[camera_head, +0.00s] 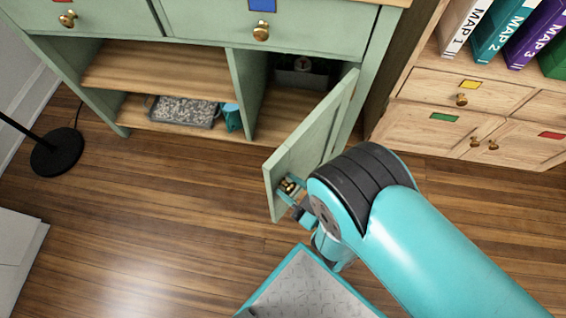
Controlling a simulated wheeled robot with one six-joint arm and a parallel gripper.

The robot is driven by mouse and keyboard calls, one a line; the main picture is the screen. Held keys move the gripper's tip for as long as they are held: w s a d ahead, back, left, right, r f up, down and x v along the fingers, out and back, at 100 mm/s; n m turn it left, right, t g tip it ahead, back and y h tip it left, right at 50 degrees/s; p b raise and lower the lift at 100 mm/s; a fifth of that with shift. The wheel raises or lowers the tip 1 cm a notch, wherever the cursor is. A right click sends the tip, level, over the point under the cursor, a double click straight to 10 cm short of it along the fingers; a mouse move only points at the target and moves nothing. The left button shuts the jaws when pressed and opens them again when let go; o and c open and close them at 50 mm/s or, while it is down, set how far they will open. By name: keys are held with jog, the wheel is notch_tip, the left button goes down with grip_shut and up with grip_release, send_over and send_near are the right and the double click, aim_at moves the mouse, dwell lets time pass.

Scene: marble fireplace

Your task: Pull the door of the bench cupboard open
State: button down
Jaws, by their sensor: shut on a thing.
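The door (300,152) of the green bench cupboard stands partly open, swung out from its right edge over the floor. Its brass knob (288,186) is near the door's free edge. My gripper (286,190) is at the knob, with its fingers around it, shut on it. My teal arm covers the lower right and hides part of the door's outer side. Through the opening, the compartment (291,100) shows a dark grey box (302,76) with something pale and red in it.
Open shelves (155,70) to the left hold a tray of pebbles (184,111) and a teal cup (231,117). Drawers with brass knobs (261,31) are above. A wooden cabinet (440,116) with binders stands right. A black lamp base (57,153) is far left.

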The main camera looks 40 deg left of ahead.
jog(key=shift+w+d+f, duration=0.1)
jog(key=shift+w+d, duration=0.05)
jog(key=shift+d, duration=0.1)
jog(key=c, duration=0.8)
grip_release()
jog(key=shift+a, duration=0.1)
jog(key=shift+o, duration=0.2)
jog(key=shift+s+p, duration=0.2)
jog(key=shift+p, duration=0.1)
